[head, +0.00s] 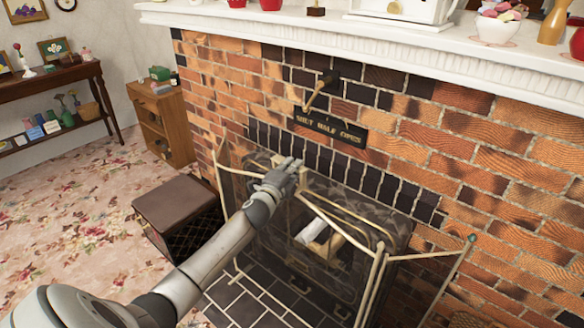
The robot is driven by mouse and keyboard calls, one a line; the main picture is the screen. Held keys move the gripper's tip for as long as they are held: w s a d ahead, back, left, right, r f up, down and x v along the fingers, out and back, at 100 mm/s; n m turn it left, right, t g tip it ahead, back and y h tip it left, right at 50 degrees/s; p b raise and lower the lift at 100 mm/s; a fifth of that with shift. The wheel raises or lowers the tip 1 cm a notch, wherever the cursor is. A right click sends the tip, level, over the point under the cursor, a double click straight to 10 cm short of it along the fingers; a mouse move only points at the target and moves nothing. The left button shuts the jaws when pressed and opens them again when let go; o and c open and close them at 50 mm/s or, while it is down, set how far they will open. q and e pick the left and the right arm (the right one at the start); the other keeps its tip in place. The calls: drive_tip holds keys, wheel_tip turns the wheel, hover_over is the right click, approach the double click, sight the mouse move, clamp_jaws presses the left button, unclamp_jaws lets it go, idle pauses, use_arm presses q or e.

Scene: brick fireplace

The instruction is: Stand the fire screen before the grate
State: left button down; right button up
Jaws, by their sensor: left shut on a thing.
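The fire screen has cream-coloured bars, with dark see-through mesh between them. Its right wing (455,277) angles out to the right, and its left wing stands by the brick at the left. My left gripper (292,170) is shut on the top of the screen near its middle, seen from above. The grate and pale logs (318,234) show behind the screen's bars in the dark fireplace opening. My arm hides part of the screen's left side. I cannot tell whether the screen's feet touch the hearth. My right gripper is out of view.
The dark tiled hearth (247,300) lies below the screen. A brown-topped box (178,203) stands left of it, close to my arm. A metal damper handle (318,90) and a sign (330,129) are on the brick above. Floral carpet (70,225) lies open at left.

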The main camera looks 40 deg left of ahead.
use_arm(q)
drive_tip(key=shift+f+b, duration=0.1)
drive_tip(key=shift+b, duration=0.3)
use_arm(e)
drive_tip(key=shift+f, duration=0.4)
use_arm(q)
drive_tip(key=shift+f+b, duration=0.55)
drive_tip(key=shift+f, duration=0.1)
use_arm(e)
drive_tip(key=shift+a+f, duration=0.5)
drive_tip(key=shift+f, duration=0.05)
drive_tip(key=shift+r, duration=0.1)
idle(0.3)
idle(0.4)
use_arm(q)
drive_tip(key=c, duration=1.5)
unclamp_jaws()
drive_tip(key=shift+s+d, duration=0.1)
drive_tip(key=shift+f, duration=0.1)
drive_tip(key=shift+v, duration=4)
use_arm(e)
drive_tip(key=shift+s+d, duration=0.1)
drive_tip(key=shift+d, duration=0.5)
